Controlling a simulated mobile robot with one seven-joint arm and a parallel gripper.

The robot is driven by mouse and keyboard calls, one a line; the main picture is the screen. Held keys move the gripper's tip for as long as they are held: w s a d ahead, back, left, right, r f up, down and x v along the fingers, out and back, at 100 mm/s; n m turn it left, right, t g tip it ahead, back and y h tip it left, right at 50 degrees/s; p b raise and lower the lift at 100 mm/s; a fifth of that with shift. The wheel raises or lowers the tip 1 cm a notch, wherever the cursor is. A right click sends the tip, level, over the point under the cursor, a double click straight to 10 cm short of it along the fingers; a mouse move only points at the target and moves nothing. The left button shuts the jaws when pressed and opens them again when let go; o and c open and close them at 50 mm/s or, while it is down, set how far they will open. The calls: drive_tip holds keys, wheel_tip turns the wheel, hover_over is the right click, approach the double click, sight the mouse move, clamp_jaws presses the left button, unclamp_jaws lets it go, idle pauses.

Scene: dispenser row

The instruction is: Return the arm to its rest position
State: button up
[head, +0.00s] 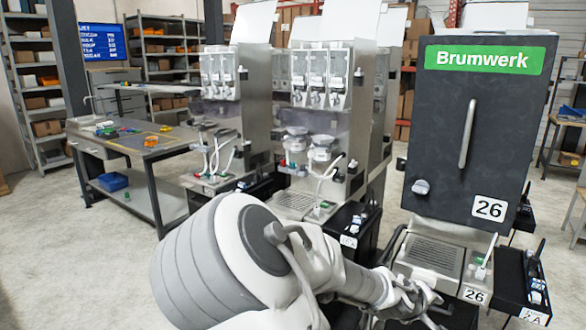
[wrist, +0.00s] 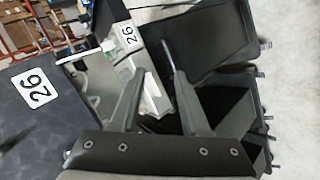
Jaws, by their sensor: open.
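My arm reaches across the lower middle of the head view, and my gripper (head: 415,303) is low in front of dispenser 26 (head: 470,130). In the wrist view my gripper (wrist: 160,74) has its two dark fingers spread apart with nothing held between them. The metal base of dispenser 26 (wrist: 150,92) shows behind the gap between the fingers. The fingers look apart from it, though the exact distance is hard to tell. In the head view the gripper's fingertips are small and partly hidden by my wrist.
Black bins (wrist: 225,108) hang close to the fingers on the right in the wrist view. Other dispensers (head: 320,90) stand left of dispenser 26. A workbench (head: 150,150) with small coloured items and shelves (head: 30,80) are further left. Open floor (head: 80,270) lies at lower left.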

drive_tip(key=s+a+m+g+y+p, duration=0.1)
drive_tip(key=s+a+m+g+y, duration=0.2)
drive_tip(key=s+a+y, duration=0.5)
drive_tip(key=s+a+r+t+p, duration=0.1)
drive_tip(key=s+a+r, duration=0.3)
drive_tip(key=s+r, duration=0.3)
drive_tip(key=s+a+r+t, duration=0.1)
drive_tip(key=s+a+r, duration=0.3)
drive_tip(key=s+r, duration=0.3)
wheel_tip(320, 180, up, 4)
drive_tip(key=shift+r+m+t+p, duration=0.15)
drive_tip(key=shift+m+t+p, duration=0.15)
drive_tip(key=shift+m+p, duration=0.1)
